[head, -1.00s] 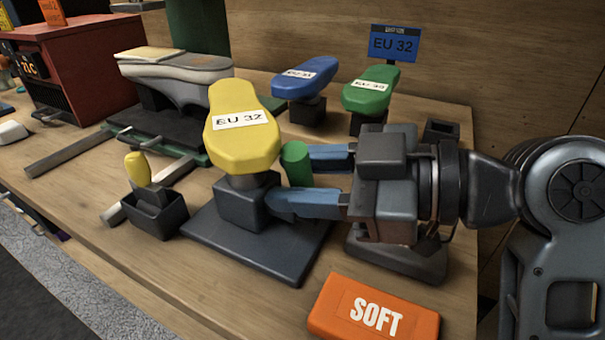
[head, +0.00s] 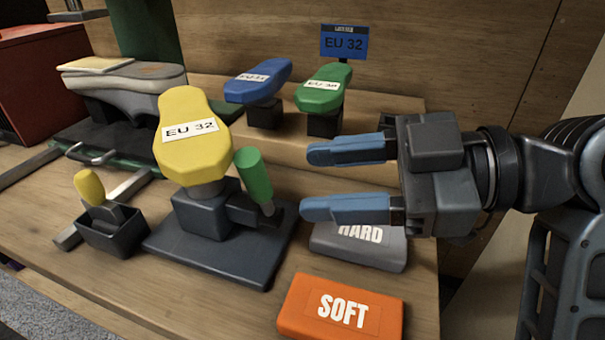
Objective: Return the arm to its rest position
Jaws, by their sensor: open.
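My gripper (head: 318,181) is open, with two blue fingers pointing left and nothing between them. It is above the wooden bench, to the right of the green handle (head: 254,176) and apart from it. The green handle stands tilted on the dark stand (head: 207,213) that bears the yellow EU 32 last (head: 191,153). The lower finger is over the far part of the grey HARD block (head: 358,246). My arm comes in from the right edge.
An orange SOFT block (head: 342,308) lies at the front. A small dark holder (head: 112,236) with a yellow-handled tool stands at the left. Blue (head: 258,80) and green (head: 324,88) lasts and an EU 32 sign (head: 343,43) stand behind. A grey sole (head: 136,85) rests on a rack.

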